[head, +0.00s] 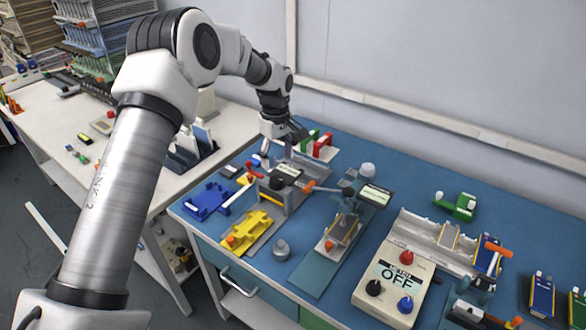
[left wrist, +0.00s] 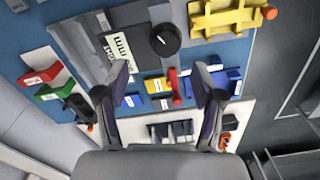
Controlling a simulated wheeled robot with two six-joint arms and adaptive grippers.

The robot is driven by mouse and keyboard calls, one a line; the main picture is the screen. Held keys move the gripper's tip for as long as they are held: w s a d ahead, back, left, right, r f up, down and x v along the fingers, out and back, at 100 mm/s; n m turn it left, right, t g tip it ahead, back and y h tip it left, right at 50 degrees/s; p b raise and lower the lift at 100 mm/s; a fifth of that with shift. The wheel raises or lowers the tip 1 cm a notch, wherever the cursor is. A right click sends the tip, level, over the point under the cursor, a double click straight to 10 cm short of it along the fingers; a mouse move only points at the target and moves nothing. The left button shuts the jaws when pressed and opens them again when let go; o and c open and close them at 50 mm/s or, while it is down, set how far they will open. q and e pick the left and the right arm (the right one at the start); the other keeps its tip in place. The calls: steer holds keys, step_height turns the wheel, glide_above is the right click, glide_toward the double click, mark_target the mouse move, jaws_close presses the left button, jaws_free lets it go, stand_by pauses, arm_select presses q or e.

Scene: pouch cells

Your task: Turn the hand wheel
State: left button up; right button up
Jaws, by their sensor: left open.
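A round black wheel (left wrist: 165,39) with a white mark shows in the left wrist view, next to a display plate with mm lettering (left wrist: 118,46). It appears to be the hand wheel. In the head view a dark round part (head: 277,183) sits by the display of a grey device; it is small there. My left gripper (head: 279,148) hangs over the back left of the blue table, behind that device. In the left wrist view its two fingers (left wrist: 163,80) are spread with nothing held between them. The wheel lies beyond the fingertips, apart from them. My right gripper is not visible.
Blue (head: 208,200) and yellow (head: 250,232) fixtures lie near the table's left front. A control box marked OFF (head: 393,283) is at the front right. A red upright part (left wrist: 175,86) shows between the fingers.

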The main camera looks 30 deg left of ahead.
mark_target(276, 179)
arm_select(q)
steer(key=shift+s+f+p, duration=0.2)
steer(key=shift+s+f, duration=0.15)
steer(key=shift+f, duration=0.25)
steer(key=shift+s+f+p, duration=0.15)
steer(key=shift+s+f, duration=0.2)
steer(key=shift+f, duration=0.25)
steer(key=f, duration=0.4)
steer(key=shift+w+f, duration=0.35)
steer(key=shift+w, duration=0.05)
steer(key=shift+s+r, duration=0.2)
steer(key=c, duration=1.1)
